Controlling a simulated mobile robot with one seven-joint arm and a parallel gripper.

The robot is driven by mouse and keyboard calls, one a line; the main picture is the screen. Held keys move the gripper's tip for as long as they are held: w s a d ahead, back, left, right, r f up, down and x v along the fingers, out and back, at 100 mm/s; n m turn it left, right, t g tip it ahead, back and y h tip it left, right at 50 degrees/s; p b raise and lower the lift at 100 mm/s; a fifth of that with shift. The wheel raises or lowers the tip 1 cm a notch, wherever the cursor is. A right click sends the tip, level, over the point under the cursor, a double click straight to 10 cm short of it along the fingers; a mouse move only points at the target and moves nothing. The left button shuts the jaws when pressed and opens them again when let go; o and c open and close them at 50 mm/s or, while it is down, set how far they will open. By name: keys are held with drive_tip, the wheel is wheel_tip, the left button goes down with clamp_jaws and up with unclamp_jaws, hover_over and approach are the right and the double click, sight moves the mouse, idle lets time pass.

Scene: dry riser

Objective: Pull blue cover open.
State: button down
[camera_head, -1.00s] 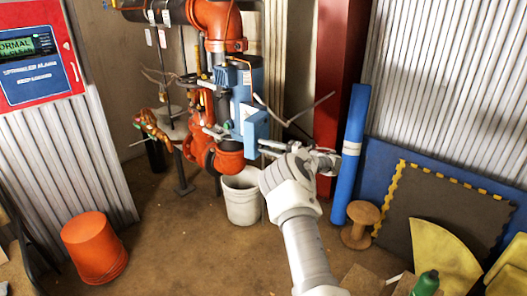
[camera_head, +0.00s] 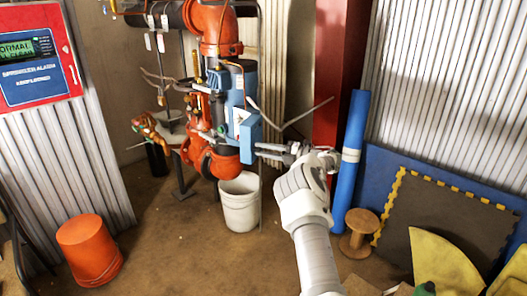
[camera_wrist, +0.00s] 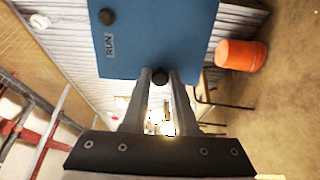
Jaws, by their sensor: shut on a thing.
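The blue cover (camera_head: 250,138) is on the front of the blue box (camera_head: 236,85) beside the orange pipework in the head view. In the wrist view the blue cover (camera_wrist: 160,35) fills the top middle, with a "RUN" label and a dark round knob at its lower edge (camera_wrist: 160,75). My gripper (camera_head: 262,149) reaches the cover's lower right side. In the wrist view the fingertips of my gripper (camera_wrist: 160,78) are closed around the lower knob. How far the cover stands off the box is hard to tell.
A white bucket (camera_head: 240,203) stands below the pipework. An orange bucket (camera_head: 90,250) is at the left. A blue roll (camera_head: 350,160), a wooden spool (camera_head: 359,233) and leaning mats (camera_head: 450,230) are at the right. The floor between the buckets is clear.

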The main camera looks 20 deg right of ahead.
drive_tip(key=c, duration=0.7)
unclamp_jaws()
drive_tip(key=p+v, duration=0.2)
drive_tip(key=v, duration=1.5)
drive_tip(key=shift+s+d+r, duration=0.1)
drive_tip(key=shift+d, duration=0.1)
